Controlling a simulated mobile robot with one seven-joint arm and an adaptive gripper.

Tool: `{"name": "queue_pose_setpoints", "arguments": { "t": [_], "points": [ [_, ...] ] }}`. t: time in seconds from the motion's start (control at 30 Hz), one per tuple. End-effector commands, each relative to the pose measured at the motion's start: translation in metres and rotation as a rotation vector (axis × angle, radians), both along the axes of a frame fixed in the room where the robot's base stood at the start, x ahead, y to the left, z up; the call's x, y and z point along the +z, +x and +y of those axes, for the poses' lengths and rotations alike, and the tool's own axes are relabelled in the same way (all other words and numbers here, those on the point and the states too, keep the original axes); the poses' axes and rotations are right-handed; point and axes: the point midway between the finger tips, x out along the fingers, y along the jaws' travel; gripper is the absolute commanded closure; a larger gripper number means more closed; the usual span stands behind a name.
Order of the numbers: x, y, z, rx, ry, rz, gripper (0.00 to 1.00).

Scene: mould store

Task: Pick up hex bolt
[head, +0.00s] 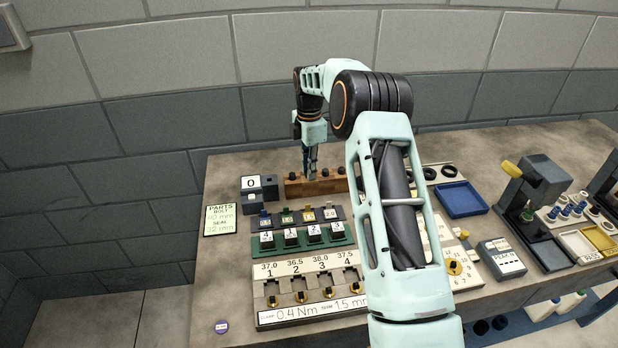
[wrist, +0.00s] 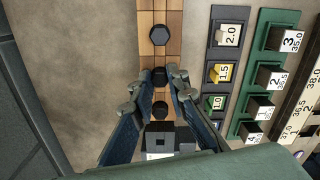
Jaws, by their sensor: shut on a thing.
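A row of black hex bolts stands in a wooden block (head: 300,188) at the back of the bench. The block also shows in the wrist view (wrist: 145,52). My gripper (head: 309,168) reaches down over the block. In the wrist view its two fingers (wrist: 158,82) are on either side of one hex bolt (wrist: 160,76), shut on it. Another bolt (wrist: 158,34) stands beyond it, and one (wrist: 160,109) sits on the near side between the fingers. Whether the held bolt is clear of its hole cannot be told.
A dark box marked 0 (head: 259,187) stands left of the block. A grey rack of small labelled blocks (head: 280,218) and a green rack (head: 262,249) lie in front. A blue tray (head: 462,199) and black rings (head: 448,171) lie to the right. The wall stands behind.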

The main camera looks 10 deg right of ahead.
Motion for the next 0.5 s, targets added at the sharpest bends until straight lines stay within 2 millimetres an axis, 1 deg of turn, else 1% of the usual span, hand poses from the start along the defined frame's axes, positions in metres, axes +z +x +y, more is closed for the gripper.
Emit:
{"name": "queue_pose_setpoints", "arguments": {
  "t": [0.33, 0.43, 0.5],
  "points": [
    [0.002, 0.000, 0.000, 0.000, 0.000, -0.001, 1.00],
    [0.010, 0.001, 0.000, 0.000, 0.000, -0.004, 1.00],
    [0.021, 0.001, 0.000, 0.000, 0.000, -0.004, 1.00]
  ]
}}
